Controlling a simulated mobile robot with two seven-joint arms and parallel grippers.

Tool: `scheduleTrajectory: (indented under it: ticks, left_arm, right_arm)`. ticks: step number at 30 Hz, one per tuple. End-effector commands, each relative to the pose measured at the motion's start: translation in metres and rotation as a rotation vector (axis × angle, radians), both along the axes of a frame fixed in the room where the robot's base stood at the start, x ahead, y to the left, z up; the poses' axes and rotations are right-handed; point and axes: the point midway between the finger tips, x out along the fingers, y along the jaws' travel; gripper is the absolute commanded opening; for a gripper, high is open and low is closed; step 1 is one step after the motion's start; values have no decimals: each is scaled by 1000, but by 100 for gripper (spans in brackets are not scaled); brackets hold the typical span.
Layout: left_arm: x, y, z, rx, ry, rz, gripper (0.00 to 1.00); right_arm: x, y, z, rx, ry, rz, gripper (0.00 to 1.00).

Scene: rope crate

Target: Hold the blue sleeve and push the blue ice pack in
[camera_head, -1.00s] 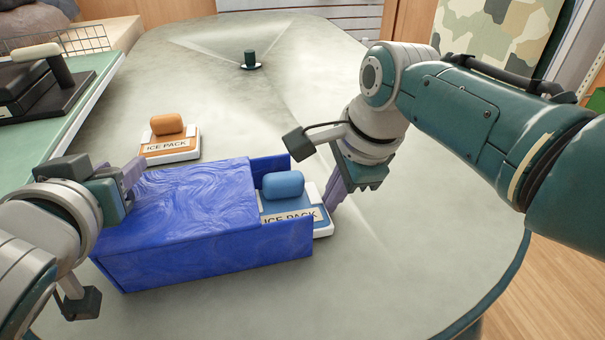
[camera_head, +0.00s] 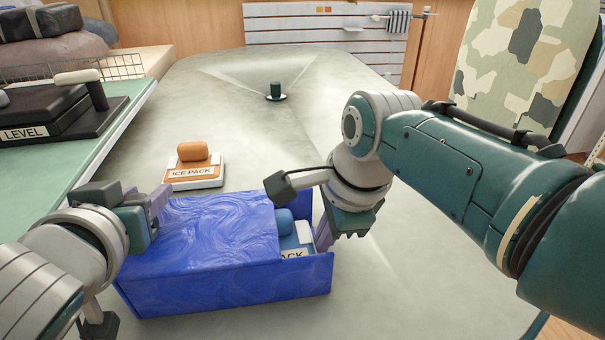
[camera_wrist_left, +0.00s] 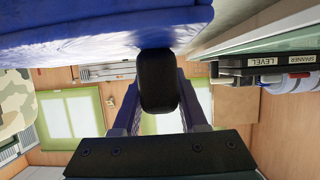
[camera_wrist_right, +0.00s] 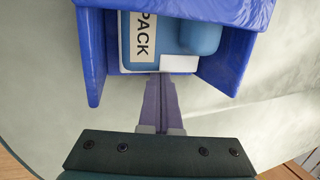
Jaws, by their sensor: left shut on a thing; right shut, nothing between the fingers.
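The blue sleeve (camera_head: 215,235) lies on the table, its open end facing right; its wall also shows in the right wrist view (camera_wrist_right: 92,60). In the right wrist view the fingertips (camera_wrist_right: 160,80) appear to touch that edge.
An orange ice pack (camera_head: 195,168) lies on the table behind the sleeve. A small dark green post (camera_head: 275,90) stands at the back. A green side surface (camera_head: 115,115) with a black level case is at the left. The table right of my right gripper is clear.

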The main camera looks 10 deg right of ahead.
Motion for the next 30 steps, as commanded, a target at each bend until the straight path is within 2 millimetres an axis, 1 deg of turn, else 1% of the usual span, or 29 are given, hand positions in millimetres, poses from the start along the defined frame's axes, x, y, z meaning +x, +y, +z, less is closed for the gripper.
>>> scheduleTrajectory:
  ticks: [11, 14, 30]
  left_arm:
    - [-1, 0, -2, 0, 4, 0, 0]
    - [-1, 0, -2, 0, 4, 0, 0]
    - [-1, 0, -2, 0, 4, 1, 0]
  right_arm:
    - [1, -12, 0, 0, 0, -1, 0]
    - [1, -13, 3, 0, -1, 0, 0]
    - [1, -13, 60, 0, -4, -2, 0]
